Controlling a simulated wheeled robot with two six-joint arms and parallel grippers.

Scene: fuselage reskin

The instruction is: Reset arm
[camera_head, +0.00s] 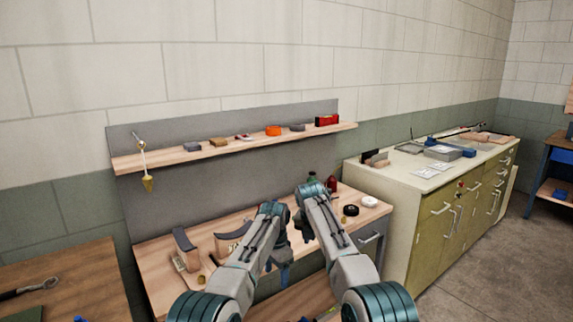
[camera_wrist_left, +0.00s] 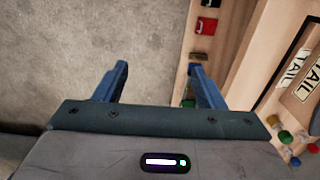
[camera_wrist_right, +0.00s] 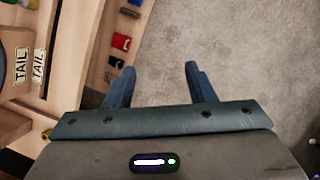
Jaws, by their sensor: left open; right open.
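My two arms reach forward over the wooden workbench (camera_head: 160,250) in the head view. My left gripper (camera_head: 282,262) hangs down near the bench's front edge, and its fingers are only partly visible. In the left wrist view my left gripper (camera_wrist_left: 158,82) has its blue fingers wide apart with nothing between them. My right gripper's fingers are hidden in the head view by its own arm. In the right wrist view my right gripper (camera_wrist_right: 160,82) has its fingers wide apart and empty. Grey floor and a wooden edge lie below both grippers.
A wall shelf (camera_head: 185,153) holds several small items, including an orange tape roll (camera_head: 273,130) and a red box (camera_head: 327,119). On the bench are a black ring (camera_head: 351,210), a white roll (camera_head: 370,201) and a red bottle (camera_head: 332,183). A green cabinet (camera_head: 425,225) stands right.

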